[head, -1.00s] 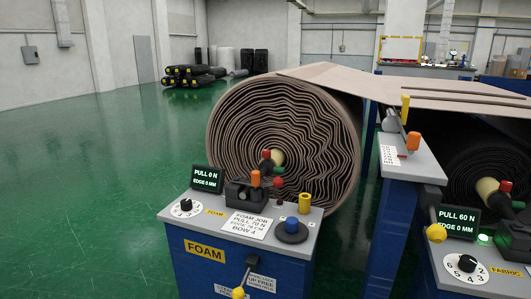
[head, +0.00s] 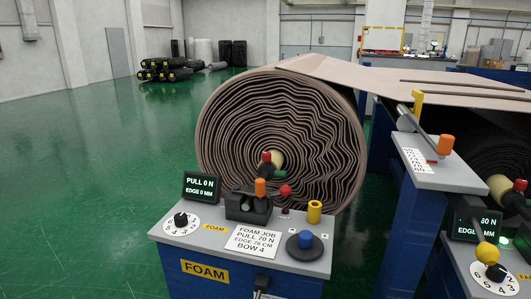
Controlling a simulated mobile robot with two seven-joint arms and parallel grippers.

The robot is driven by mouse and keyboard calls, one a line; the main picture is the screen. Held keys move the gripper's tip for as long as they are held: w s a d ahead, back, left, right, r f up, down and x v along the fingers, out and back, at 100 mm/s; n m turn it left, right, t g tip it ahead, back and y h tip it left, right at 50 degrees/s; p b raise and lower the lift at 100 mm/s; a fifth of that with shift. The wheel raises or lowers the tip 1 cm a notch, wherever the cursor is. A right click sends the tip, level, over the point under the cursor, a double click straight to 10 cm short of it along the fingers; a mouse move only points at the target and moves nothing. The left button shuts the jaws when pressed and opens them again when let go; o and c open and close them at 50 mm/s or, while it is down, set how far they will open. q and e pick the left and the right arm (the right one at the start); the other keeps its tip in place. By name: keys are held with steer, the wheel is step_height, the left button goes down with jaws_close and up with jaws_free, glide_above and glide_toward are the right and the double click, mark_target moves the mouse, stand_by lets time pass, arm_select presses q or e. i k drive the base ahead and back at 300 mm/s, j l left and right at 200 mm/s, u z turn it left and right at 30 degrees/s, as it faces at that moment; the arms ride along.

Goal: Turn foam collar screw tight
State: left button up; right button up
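The foam roll (head: 225,130) is a large brown spiral with its end facing me, behind the foam console (head: 180,237). At its pale core (head: 276,160) sits a dark collar with a red knob (head: 266,156) on top and a green piece (head: 280,174) at its lower right. I cannot tell from here how tight the collar's screw is. The foam screen (head: 201,187) reads PULL 0 N, EDGE 0 MM. Neither of my grippers shows in the head view.
The console carries a numbered dial (head: 181,220), an orange-topped lever (head: 260,187), a red knob (head: 285,190), a yellow cylinder (head: 315,212) and a blue knob (head: 305,239). A job card (head: 252,243) reads PULL 70 N. The fabric console (head: 465,265) stands right. Green floor (head: 90,200) at left is clear.

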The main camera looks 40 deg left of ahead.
mark_target(267, 156)
steer(key=j+z, duration=0.3)
steer(key=j, duration=0.5)
steer(key=k+j+z, duration=0.2)
steer(key=j, duration=0.25)
steer(key=k+j+z, duration=0.2)
steer(key=j, duration=0.3)
steer(key=k+j+z, duration=0.2)
steer(key=j, duration=0.25)
steer(key=k+j+z, duration=0.2)
steer(key=j, duration=0.2)
steer(key=k+j+z, duration=0.2)
steer(key=j, duration=0.2)
steer(key=k+j+z, duration=0.2)
steer(key=j, duration=0.15)
steer(key=j+z, duration=0.15)
steer(key=j, duration=0.25)
